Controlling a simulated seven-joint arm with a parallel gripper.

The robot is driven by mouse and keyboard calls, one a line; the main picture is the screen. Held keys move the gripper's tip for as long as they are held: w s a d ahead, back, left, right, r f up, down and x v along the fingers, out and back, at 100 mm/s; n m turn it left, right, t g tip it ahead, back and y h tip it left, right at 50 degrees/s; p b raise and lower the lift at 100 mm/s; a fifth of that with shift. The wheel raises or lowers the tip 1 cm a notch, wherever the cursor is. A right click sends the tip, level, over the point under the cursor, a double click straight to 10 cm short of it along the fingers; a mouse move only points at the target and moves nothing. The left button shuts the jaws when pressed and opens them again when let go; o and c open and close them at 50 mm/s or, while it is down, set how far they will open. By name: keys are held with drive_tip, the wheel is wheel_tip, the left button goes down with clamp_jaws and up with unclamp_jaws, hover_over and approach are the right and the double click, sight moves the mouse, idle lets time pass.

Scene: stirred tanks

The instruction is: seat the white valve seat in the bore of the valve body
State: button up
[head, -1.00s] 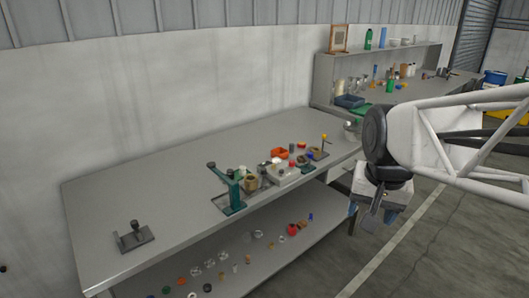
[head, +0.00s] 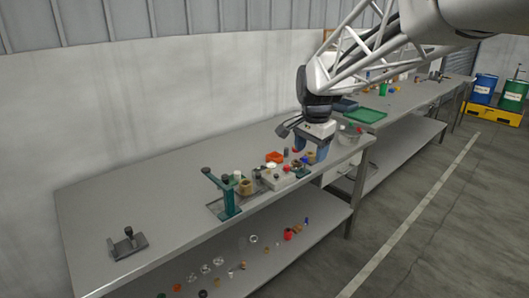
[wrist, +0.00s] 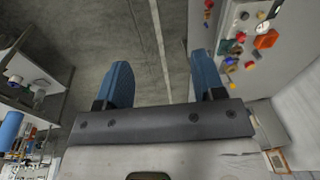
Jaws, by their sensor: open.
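My gripper (head: 309,153) is open and empty above the right end of the near bench. In the wrist view its two blue fingers (wrist: 160,62) stand wide apart with only floor between them. A small white piece (head: 271,166), perhaps the valve seat, shows on a pale block in the bench cluster, left of my gripper. A white cylinder (head: 237,174) stands further left by the green press. A brass-coloured part (head: 246,187), perhaps the valve body, sits beside the press. Its bore is too small to make out.
A green press (head: 225,192) stands left of the cluster. A dark fixture (head: 127,244) is at the bench's left end. The bench (head: 160,200) between is clear. The lower shelf holds small parts.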

drive_tip(key=w+a+f+m, duration=0.3)
drive_tip(key=w+a, duration=0.4)
drive_tip(key=w, duration=0.5)
drive_tip(key=m+g, duration=0.1)
drive_tip(key=m, duration=0.6)
hover_over(237, 172)
drive_tip(key=f, duration=1.7)
drive_tip(key=shift+s+d+f, duration=0.15)
drive_tip(key=shift+s+f, duration=0.05)
drive_tip(key=shift+f, duration=0.1)
drive_tip(key=shift+w+a+f, duration=0.2)
drive_tip(key=shift+f, duration=0.05)
drive_tip(key=shift+f, duration=1.3)
drive_tip(key=shift+w+d+f, duration=0.1)
drive_tip(key=shift+d+f, duration=0.05)
drive_tip(key=shift+f, duration=2.45)
